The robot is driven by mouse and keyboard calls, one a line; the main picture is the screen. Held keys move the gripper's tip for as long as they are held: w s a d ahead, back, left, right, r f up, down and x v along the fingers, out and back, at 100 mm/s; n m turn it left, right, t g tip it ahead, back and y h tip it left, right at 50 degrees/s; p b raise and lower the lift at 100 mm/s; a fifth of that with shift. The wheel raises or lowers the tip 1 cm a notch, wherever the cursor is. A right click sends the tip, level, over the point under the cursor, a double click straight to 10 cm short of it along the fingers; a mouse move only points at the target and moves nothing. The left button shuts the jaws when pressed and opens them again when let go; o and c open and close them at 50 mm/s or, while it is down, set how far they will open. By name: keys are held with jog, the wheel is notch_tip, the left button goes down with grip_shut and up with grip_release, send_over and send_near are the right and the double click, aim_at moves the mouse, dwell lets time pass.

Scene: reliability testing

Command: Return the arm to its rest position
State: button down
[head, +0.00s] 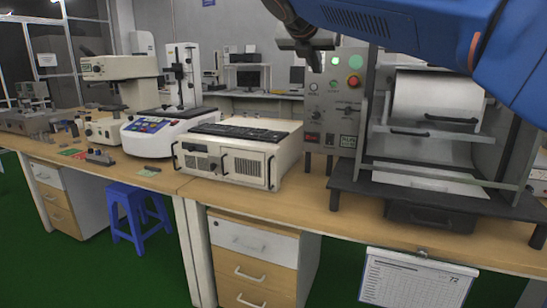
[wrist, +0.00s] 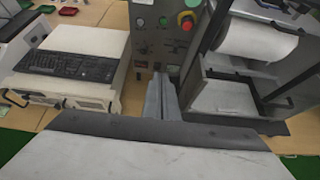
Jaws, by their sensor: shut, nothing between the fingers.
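My arm is blue and comes in from the top right of the head view. My gripper (head: 315,62) hangs at its end, in front of the upper left of the machine's control panel. In the wrist view the gripper fingers (wrist: 161,92) are together, with nothing between them. They point toward the lower part of the control panel (wrist: 155,50). The fingers look apart from the machine, though the distance is hard to tell.
A grey machine (head: 345,190) with a roll and a pulled-out tray stands on the right of the wooden bench. A beige computer case (head: 225,165) with a black keyboard (head: 240,132) sits left of it. Instruments fill the left bench. A blue stool (head: 135,205) stands below.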

jog(key=s+d+f+m+g+y, duration=0.1)
jog(key=s+d+f+m+g, duration=0.1)
jog(key=s+d+f+m, duration=0.8)
jog(key=s+d+f+m+g+y, duration=0.15)
jog(key=s+d+f+m, duration=0.45)
jog(key=f, duration=0.7)
jog(key=s+d+f+m+g+y, duration=0.2)
jog(key=s+f+m, duration=1.3)
jog(key=s+f, duration=0.5)
notch_tip(320, 180, down, 3)
jog(key=shift+s+f+g, duration=0.1)
jog(key=shift+s+g, duration=0.25)
jog(key=shift+s, duration=0.05)
dwell(0.5)
